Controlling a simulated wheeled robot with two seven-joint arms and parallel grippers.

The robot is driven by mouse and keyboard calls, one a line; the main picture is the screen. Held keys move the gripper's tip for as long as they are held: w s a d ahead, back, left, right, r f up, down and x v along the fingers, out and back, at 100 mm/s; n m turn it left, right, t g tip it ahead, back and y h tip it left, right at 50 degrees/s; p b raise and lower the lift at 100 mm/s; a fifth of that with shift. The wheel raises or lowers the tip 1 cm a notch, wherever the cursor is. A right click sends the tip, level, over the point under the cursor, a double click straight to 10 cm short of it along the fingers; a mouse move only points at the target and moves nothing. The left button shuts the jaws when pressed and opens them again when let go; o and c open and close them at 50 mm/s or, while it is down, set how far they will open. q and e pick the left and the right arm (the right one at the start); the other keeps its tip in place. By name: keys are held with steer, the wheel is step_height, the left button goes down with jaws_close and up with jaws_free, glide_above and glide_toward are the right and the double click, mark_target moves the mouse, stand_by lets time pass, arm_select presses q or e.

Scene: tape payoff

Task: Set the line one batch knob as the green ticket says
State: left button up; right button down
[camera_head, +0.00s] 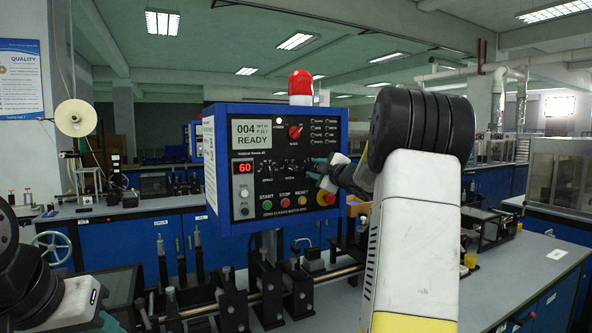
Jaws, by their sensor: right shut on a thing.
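A red rotary knob (295,132) sits right of the screen, and small dark knobs (265,168) sit mid-panel. My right gripper (314,167) reaches the panel's right side, shut on a knob that its fingers mostly hide. My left gripper (110,321) is at the bottom left, mostly cut off; its jaws are unclear. I see no green ticket.
A red beacon (301,84) tops the box. Green, red and yellow buttons and a red emergency stop (326,197) lie along the panel's lower edge, close under my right gripper. Black fixtures on a rail (335,273) stand below. The grey bench (530,262) is clearer at right.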

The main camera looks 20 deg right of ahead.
steer(key=shift+f+n, duration=0.1)
steer(key=shift+n, duration=1.1)
steer(key=c, duration=1)
jaws_free()
steer(key=shift+s+d, duration=0.15)
steer(key=shift+s, duration=1.15)
steer(key=shift+s+d, duration=0.2)
steer(key=shift+s, duration=1.1)
steer(key=shift+s+d, duration=0.15)
steer(key=shift+s, duration=1.15)
